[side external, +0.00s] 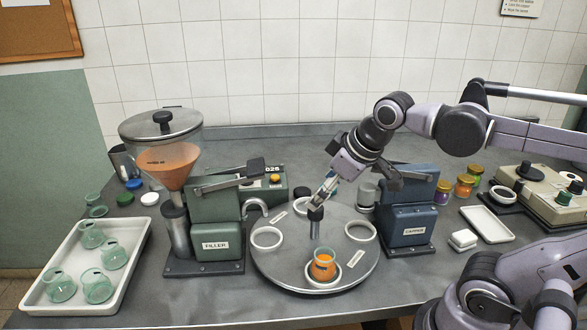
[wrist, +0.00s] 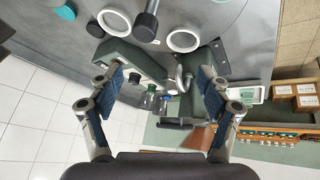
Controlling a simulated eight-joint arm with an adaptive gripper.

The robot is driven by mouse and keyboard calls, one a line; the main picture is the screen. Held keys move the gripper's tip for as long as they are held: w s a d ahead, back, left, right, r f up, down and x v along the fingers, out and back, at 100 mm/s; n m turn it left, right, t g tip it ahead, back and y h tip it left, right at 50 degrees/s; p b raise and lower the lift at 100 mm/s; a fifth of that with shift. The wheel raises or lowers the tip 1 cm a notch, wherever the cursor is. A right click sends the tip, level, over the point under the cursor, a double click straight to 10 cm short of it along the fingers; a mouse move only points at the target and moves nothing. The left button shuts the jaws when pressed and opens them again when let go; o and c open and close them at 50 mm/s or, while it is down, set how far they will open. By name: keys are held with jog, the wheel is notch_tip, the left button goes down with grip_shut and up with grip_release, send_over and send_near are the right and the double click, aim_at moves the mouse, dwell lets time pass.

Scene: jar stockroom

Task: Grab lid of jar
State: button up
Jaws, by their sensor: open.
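A small glass jar with orange contents (side external: 323,268) stands upright in the front ring of the round turntable (side external: 283,262); I see no lid on it. Loose lids lie on the bench left of the filler: a blue lid (side external: 133,184), a dark green lid (side external: 125,199) and a white lid (side external: 149,198). My gripper (side external: 322,199) is above the turntable, close to its dark-topped centre post, behind and above the orange jar. In the wrist view my gripper (wrist: 160,75) has its two fingers wide apart with nothing held.
The green filler (side external: 215,235) stands left of the turntable and the blue capper (side external: 408,215) right of it. A white tray (side external: 70,305) holds several empty jars. Gold-lidded jars (side external: 464,187) stand at the right. An empty white tray (side external: 488,224) lies nearby.

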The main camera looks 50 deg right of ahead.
jog(key=w+d+r+n+g+h, duration=0.1)
jog(key=w+d+n+g+h, duration=0.3)
jog(key=w+d+n, duration=1)
jog(key=w+d+f+n+g, duration=0.1)
jog(key=d+f+n+g, duration=0.15)
jog(key=d, duration=0.55)
jog(key=shift+m, duration=0.45)
jog(key=f, duration=0.4)
jog(key=d+f, duration=0.1)
jog(key=f, duration=0.7)
jog(key=shift+d, duration=0.4)
jog(key=shift+w+x, duration=0.2)
jog(key=shift+x, duration=2.4)
jog(key=c, duration=0.9)
